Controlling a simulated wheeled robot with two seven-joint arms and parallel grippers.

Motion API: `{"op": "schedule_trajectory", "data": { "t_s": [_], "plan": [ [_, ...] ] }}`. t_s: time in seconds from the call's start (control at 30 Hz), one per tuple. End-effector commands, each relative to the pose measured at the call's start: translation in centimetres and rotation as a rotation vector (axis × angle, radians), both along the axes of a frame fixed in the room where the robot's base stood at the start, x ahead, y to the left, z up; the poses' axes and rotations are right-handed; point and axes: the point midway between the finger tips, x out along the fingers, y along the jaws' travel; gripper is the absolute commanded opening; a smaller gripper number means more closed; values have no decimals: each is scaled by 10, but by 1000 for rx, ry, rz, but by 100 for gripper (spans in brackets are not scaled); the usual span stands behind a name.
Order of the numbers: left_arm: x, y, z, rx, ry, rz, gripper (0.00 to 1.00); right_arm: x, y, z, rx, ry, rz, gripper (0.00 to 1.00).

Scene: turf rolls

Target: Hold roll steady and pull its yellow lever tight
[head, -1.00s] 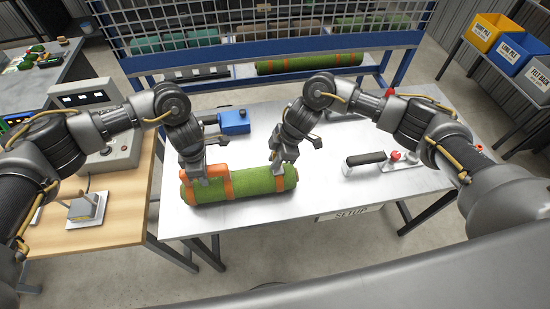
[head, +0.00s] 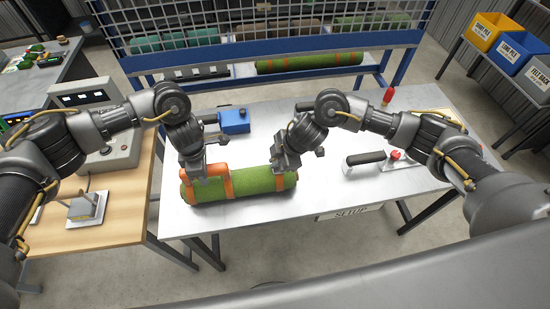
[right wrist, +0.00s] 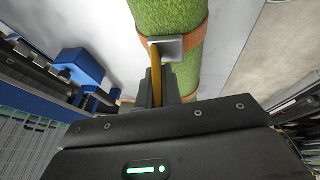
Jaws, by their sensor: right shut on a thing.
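The green turf roll (head: 250,184) lies on the metal table with orange straps around it and an orange handle (head: 222,168) near its left end. My left gripper (head: 204,182) is at the left end of the roll by the handle; whether its fingers are closed on anything is not clear. My right gripper (head: 284,168) is at the right strap. In the right wrist view, the yellow lever (right wrist: 156,62) sits between its fingers, and they are shut on it. The lever rises from a grey metal buckle (right wrist: 170,46) on the orange strap (right wrist: 188,36). In the head view the gripper hides the lever.
A blue device (head: 234,121) stands behind the roll on the table (head: 300,205). A black-handled tool (head: 366,157) lies to the right. A blue-framed rack with more rolls (head: 310,62) is behind. The table's front right is clear.

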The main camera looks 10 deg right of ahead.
Motion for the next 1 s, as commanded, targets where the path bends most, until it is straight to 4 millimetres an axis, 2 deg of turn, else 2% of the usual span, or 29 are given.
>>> {"op": "schedule_trajectory", "data": {
  "t_s": [0.4,1.0],
  "plan": [
    [-1,-1,0,-2,2,-6,0,-16,2,-8,11,-341,1,0],
    [-1,-3,0,-5,2,-8,0,-25,7,-14,20,-633,9,0]
  ]
}}
